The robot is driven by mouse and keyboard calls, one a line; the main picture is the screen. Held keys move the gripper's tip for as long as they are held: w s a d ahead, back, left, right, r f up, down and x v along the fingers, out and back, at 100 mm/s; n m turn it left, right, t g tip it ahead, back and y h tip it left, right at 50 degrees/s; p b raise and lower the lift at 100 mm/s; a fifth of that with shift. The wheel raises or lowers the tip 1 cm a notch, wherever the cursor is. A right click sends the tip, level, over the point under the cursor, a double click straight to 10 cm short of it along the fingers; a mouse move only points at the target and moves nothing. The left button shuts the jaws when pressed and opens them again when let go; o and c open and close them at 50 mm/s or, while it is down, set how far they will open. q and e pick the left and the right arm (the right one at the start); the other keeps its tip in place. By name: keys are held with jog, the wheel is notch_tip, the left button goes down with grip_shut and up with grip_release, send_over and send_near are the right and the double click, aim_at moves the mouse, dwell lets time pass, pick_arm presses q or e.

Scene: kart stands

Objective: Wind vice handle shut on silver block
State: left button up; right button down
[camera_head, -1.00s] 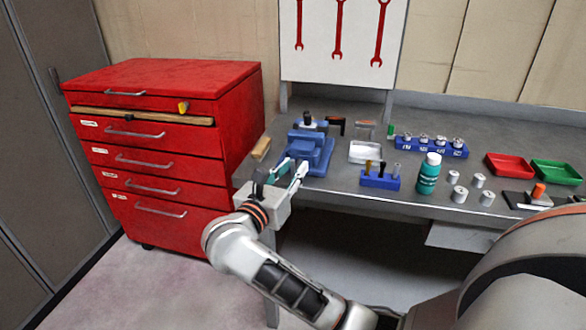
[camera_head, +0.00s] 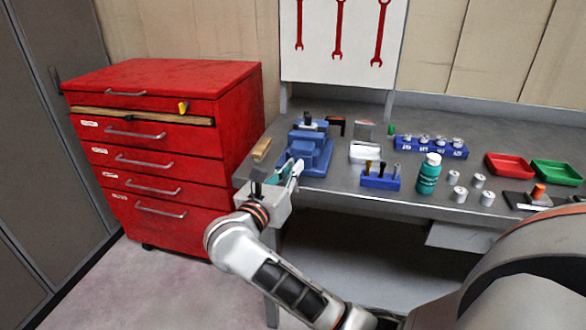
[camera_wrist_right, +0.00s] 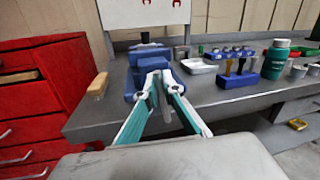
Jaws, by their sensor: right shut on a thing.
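The blue vice (camera_head: 314,152) stands at the left front of the grey bench, and it also shows in the right wrist view (camera_wrist_right: 147,58). A small dark piece sits on its top. My right gripper (camera_head: 291,166) is at the vice's front, and its teal fingers (camera_wrist_right: 158,82) are shut on the vice handle. The fingers largely hide the handle, so its angle cannot be told. I cannot make out the silver block clearly between the vice jaws. My left gripper is not in view.
A wooden piece (camera_head: 262,149) lies left of the vice. A light tray (camera_head: 364,153), a blue tool holder (camera_head: 380,180), a teal bottle (camera_head: 428,174) and several metal cylinders are to its right. A red drawer cabinet (camera_head: 238,125) stands close on the left.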

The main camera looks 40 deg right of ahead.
jog(key=c, duration=2.2)
grip_release()
jog(key=v, duration=0.7)
jog(key=shift+s+a, duration=0.15)
jog(key=shift+a, duration=0.1)
